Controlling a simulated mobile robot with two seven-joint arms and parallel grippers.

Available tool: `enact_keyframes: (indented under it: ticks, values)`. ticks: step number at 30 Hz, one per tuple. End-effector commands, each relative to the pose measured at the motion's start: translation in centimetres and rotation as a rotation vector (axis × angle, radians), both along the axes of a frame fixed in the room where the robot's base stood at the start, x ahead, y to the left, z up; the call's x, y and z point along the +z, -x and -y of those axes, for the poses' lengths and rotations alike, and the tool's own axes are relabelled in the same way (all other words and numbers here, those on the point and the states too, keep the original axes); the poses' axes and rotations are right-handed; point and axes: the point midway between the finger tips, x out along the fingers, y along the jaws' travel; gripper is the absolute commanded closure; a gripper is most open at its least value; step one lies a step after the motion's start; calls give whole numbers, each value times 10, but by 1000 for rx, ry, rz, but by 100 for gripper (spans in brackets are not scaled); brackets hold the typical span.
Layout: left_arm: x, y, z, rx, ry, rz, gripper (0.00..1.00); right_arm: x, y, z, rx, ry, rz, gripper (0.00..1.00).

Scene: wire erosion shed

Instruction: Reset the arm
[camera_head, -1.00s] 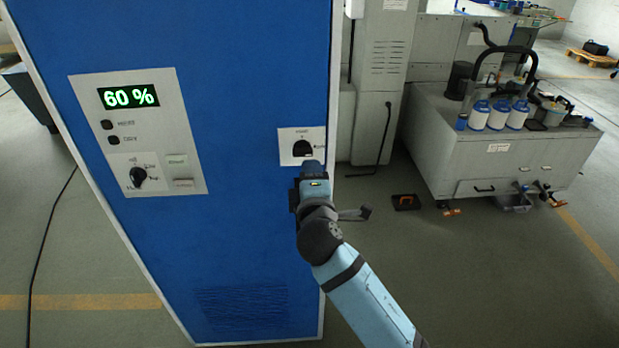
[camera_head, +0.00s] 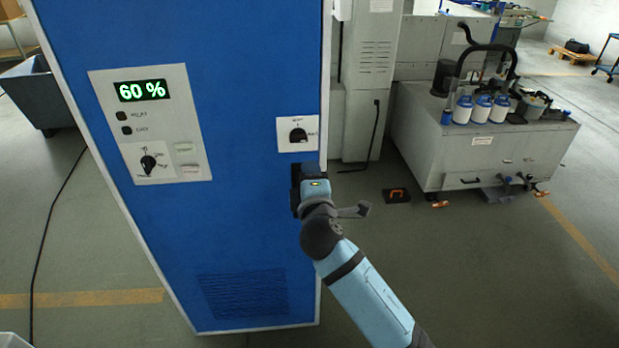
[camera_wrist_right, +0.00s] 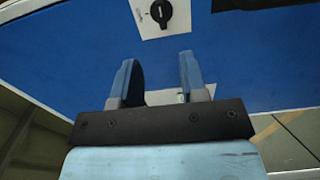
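My right arm reaches in from the lower right in the head view. Its gripper (camera_head: 308,178) is in front of the blue cabinet (camera_head: 240,225), just below the small white panel with a black rotary knob (camera_head: 298,135). In the right wrist view the gripper (camera_wrist_right: 160,72) shows two blue fingers spread apart with nothing between them. The knob (camera_wrist_right: 161,12) is ahead of them at the top, apart from the fingers. My left gripper is not in view.
The cabinet's control panel (camera_head: 155,125) has a green display reading 60 %, buttons and another knob. A grey workbench with white and blue bottles (camera_head: 490,150) stands at the right. A black and orange item (camera_head: 396,195) lies on the floor.

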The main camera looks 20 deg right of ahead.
Motion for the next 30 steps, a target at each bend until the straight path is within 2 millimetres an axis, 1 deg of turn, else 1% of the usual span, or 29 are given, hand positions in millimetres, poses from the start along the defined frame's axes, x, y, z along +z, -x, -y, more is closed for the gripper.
enact_keyframes:
  ticks: [12, 14, 16, 17, 20, 21, 23, 24, 26, 27, 29, 30]
  values:
    - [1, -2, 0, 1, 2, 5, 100, -1, 0, 0, 0, 0, -1, 60]
    - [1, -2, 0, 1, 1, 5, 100, -5, 2, 0, 5, -11, -7, 60]
    - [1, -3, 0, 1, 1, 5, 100, -21, 7, -1, 23, -52, -29, 60]
    - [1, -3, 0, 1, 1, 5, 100, -32, 12, -1, 35, -83, -45, 60]
    - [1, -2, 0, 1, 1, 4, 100, -84, 36, -4, 88, -244, -118, 60]
    - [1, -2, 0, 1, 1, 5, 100, -109, 52, -6, 108, -335, -156, 60]
    - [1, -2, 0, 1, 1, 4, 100, -147, 78, -9, 132, -487, -214, 60]
    - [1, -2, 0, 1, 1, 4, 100, -172, 99, -10, 139, -595, -253, 60]
    - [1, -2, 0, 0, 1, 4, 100, -204, 131, -12, 136, -760, -308, 60]
    - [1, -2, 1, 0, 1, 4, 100, -224, 153, -13, 127, -868, -341, 60]
    - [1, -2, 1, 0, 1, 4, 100, -248, 185, -14, 104, -1023, -381, 60]
    - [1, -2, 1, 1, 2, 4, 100, -261, 205, -14, 84, -1116, -404, 60]
